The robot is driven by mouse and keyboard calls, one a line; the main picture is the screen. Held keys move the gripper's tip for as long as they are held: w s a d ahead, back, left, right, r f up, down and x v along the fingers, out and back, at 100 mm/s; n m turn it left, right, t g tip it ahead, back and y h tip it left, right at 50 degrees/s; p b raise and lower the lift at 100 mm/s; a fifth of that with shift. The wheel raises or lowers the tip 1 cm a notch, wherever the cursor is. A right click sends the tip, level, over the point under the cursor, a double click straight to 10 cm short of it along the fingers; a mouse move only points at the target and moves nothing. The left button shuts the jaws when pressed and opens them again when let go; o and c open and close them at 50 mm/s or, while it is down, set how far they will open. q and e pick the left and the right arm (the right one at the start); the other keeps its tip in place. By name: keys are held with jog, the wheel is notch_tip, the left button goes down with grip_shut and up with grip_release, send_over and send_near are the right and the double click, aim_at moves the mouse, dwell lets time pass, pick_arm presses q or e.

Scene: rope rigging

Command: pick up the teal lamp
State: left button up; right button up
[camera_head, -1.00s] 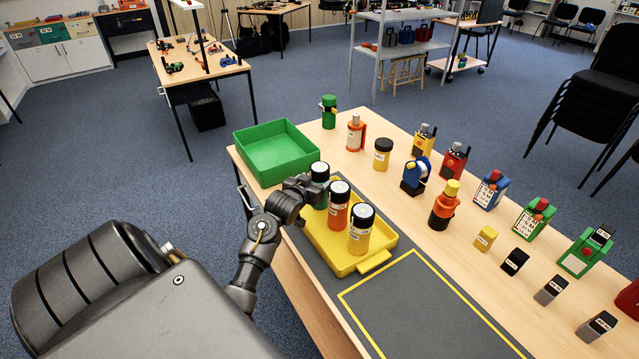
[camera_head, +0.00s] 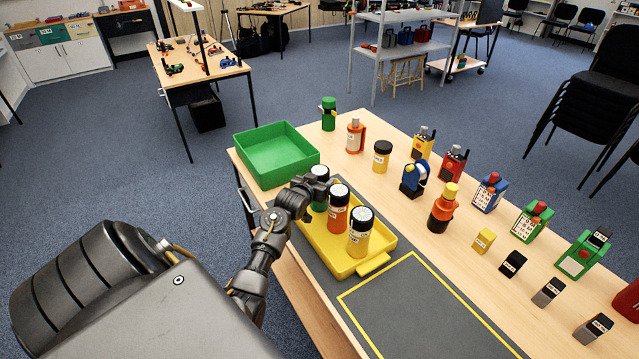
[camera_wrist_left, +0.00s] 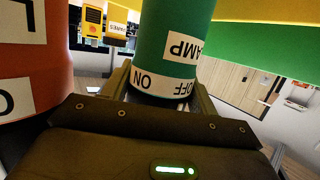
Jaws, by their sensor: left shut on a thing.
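The teal lamp (camera_head: 320,174) is an upright cylinder with a pale top, at the far left end of the yellow tray (camera_head: 340,266). My left gripper (camera_head: 320,188) is shut on its body from the left. In the left wrist view the teal lamp (camera_wrist_left: 174,45) stands between the fingers, with a white ON/OFF label near the end. My right gripper is not in view.
An orange lamp (camera_head: 337,212) and a yellow lamp (camera_head: 360,236) stand close by in the same tray. A green bin (camera_head: 275,160) sits behind to the left. Radios and other items line the table's right side. The yellow-outlined mat area (camera_head: 425,310) is empty.

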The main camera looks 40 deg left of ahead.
pick_arm(q)
jog(key=c, duration=0.3)
